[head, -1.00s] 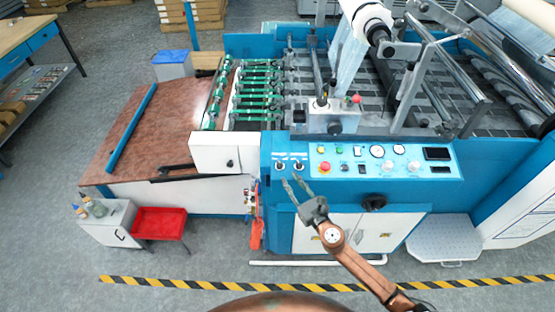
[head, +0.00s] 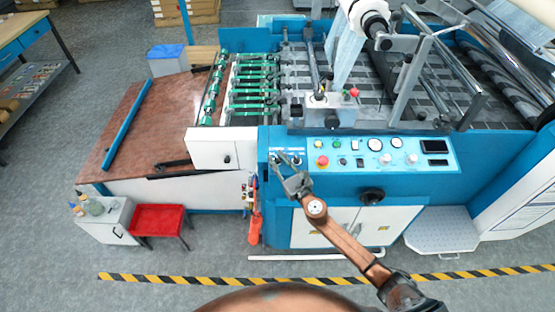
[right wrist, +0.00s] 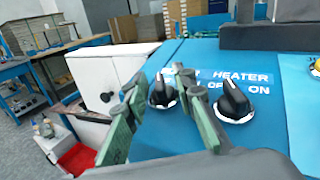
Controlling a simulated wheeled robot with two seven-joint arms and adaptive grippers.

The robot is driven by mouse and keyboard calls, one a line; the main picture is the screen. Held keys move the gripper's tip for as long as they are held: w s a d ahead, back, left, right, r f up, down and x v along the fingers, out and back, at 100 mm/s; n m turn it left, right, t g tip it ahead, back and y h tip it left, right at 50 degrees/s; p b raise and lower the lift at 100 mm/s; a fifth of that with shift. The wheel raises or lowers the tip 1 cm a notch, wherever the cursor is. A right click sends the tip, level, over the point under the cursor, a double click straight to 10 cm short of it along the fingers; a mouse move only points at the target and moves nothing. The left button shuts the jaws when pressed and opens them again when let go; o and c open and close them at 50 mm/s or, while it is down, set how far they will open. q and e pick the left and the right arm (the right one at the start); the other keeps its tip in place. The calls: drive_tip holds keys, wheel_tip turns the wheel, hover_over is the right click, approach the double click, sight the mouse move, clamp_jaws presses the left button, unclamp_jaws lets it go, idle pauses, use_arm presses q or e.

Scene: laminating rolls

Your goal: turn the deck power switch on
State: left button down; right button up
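Two black rotary knobs sit on white bases on the blue control panel (head: 358,170). In the right wrist view, the left knob (right wrist: 160,94) is between my fingers; its label is mostly hidden, so I cannot read it as deck power. The right knob (right wrist: 235,101) is marked HEATER, OFF and ON, and its ridge leans up-left. My right gripper (head: 281,159) is open, its fingers at the panel's left end. In the right wrist view, the open fingers (right wrist: 158,82) stand either side of the left knob; contact is unclear. My left gripper is out of view.
The red emergency button (head: 321,161) and other buttons and gauges lie to the right on the panel. A white box housing (head: 213,149) is left of the panel. A red tray table (head: 158,221) and white cabinet (head: 106,219) stand on the floor at left.

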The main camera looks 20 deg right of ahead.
drive_tip(key=shift+c, duration=0.8)
clamp_jaws()
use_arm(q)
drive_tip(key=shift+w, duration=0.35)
